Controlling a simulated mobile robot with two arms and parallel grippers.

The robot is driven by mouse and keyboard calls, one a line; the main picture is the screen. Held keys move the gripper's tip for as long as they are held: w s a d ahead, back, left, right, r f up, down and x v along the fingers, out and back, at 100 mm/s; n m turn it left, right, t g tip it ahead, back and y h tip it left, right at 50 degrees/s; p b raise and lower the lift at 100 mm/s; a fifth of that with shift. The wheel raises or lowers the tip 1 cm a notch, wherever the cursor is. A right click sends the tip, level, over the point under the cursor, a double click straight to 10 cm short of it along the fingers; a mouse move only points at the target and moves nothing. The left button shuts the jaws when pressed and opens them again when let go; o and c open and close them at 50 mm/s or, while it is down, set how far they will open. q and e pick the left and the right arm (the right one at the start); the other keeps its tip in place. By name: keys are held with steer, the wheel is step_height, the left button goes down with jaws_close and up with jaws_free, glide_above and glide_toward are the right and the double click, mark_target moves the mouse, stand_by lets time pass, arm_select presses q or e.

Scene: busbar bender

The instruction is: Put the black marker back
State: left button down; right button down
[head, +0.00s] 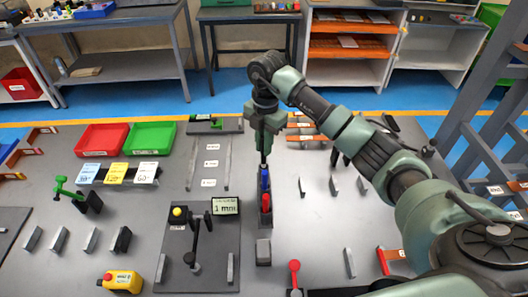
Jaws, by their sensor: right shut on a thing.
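My right gripper (263,149) points down above a narrow dark marker rack (264,228) in the middle of the table. It is shut on the black marker (263,158), of which only a thin dark piece shows below the fingers. A blue marker (265,180) and a red marker (266,203) stand in the rack just below and nearer to me. The gripper hides the far end of the rack, and I cannot tell whether the black marker touches it. My left gripper is not in view.
A black panel with a yellow knob and a small display (225,206) lies left of the rack. A red lever (295,272) stands to its near right. Red (101,139) and green (150,138) trays sit at the back left. Small metal plates stand on the right.

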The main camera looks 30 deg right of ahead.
mark_target(264, 163)
step_height(264, 163, down, 3)
steer(key=shift+r+p, duration=0.15)
steer(key=shift+p, duration=0.15)
steer(key=shift+f, duration=0.4)
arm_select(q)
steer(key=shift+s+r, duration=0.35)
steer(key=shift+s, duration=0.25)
arm_select(e)
steer(key=shift+f, duration=0.2)
steer(key=c, duration=1.4)
jaws_free()
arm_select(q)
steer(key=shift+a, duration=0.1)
arm_select(e)
steer(key=shift+r, duration=0.1)
